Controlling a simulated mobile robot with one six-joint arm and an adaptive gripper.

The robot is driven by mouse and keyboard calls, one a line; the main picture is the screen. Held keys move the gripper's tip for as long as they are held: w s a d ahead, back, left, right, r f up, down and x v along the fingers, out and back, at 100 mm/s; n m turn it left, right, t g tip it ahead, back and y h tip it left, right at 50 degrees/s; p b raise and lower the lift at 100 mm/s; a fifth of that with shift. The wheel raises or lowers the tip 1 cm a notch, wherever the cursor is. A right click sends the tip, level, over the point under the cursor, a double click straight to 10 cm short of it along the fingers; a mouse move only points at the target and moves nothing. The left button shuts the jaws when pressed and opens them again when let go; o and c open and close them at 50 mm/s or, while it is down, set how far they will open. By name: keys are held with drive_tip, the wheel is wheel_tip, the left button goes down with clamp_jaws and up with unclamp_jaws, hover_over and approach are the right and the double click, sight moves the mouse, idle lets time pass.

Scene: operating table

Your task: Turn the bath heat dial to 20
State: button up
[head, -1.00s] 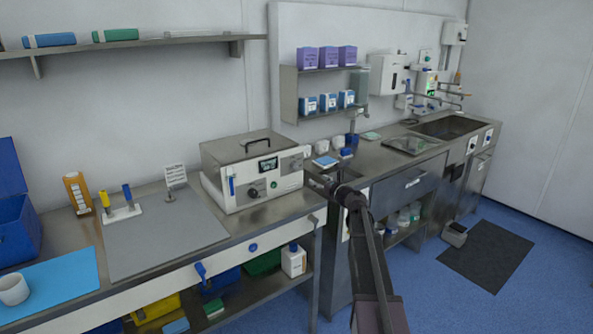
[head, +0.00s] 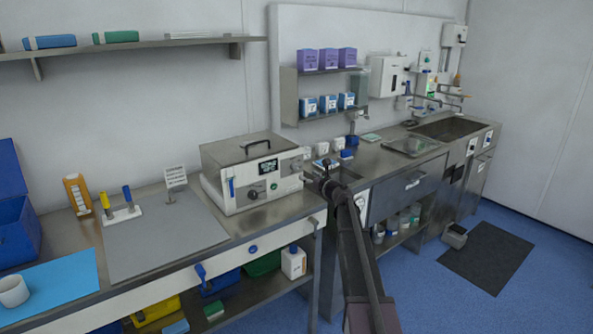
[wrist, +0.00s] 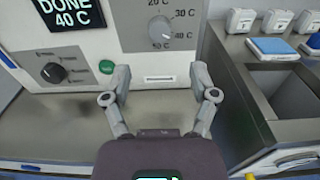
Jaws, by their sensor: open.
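The bath (head: 245,165) is a steel box with a pale front panel, standing on the bench. Its heat dial (wrist: 157,27) is a grey round knob near the top of the wrist view, with marks from 20 C to 50 C around it. I cannot tell which mark it points at. The bath's display (wrist: 70,12) reads "DONE 40 C". My gripper (wrist: 160,78) is open and empty, its fingertips apart below the dial in the picture and not touching it. In the head view, my gripper (head: 323,166) is at the panel's right end.
Right of the bath are several white boxes (wrist: 240,20), a blue-topped block (wrist: 271,47) and a recess. Bare bench lies before the panel.

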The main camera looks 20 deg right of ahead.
sight(296, 168)
drive_tip(key=x, duration=0.7)
drive_tip(key=shift+w+a, duration=0.1)
drive_tip(key=shift+w, duration=0.25)
drive_tip(key=shift+c, duration=0.2)
clamp_jaws()
